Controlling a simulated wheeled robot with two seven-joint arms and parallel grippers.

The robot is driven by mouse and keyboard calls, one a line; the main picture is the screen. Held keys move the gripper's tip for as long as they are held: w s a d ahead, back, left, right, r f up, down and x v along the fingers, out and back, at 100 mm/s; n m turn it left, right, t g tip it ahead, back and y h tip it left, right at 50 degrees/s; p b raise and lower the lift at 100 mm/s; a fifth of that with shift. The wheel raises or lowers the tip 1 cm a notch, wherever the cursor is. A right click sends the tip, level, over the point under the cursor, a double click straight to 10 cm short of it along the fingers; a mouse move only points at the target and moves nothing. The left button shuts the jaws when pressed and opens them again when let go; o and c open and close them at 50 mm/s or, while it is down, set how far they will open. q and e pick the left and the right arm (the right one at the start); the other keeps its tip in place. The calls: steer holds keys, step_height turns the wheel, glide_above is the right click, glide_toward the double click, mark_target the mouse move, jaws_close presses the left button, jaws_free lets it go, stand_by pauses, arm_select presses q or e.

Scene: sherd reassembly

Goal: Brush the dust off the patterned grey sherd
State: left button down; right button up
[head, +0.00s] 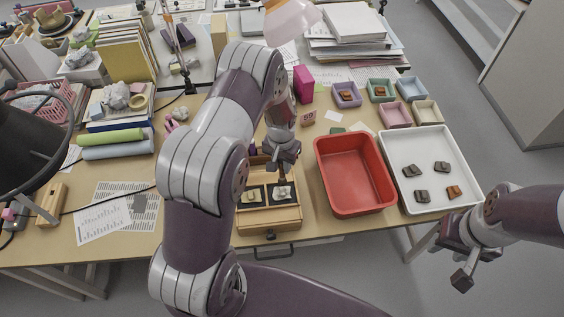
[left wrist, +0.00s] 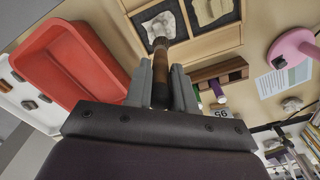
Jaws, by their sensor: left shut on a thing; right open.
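My left gripper (head: 285,158) is shut on a brush; its brown handle (left wrist: 160,75) stands between the fingers in the left wrist view. The brush points towards a shallow wooden box (head: 268,217) with two dark pads. A pale grey sherd (head: 283,192) lies on the right pad, and it also shows just beyond the brush tip in the left wrist view (left wrist: 160,20). Another pale piece (head: 253,195) lies on the left pad. I cannot tell which has a pattern, or whether the brush touches one. My right gripper (head: 462,268) is open and empty, beyond the table's right front edge.
A red bin (head: 352,173) stands right of the box. A white tray (head: 399,196) with several dark sherds and a reddish-brown one lies beside it. Small coloured trays (head: 396,114) stand behind. A wooden rack (left wrist: 222,72) is near the gripper. Papers (head: 105,217) lie at left.

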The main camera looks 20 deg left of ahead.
arm_select(q)
steer(key=shift+f+b, duration=0.8)
steer(key=shift+f, duration=0.5)
stand_by(0.4)
steer(key=shift+s, duration=0.1)
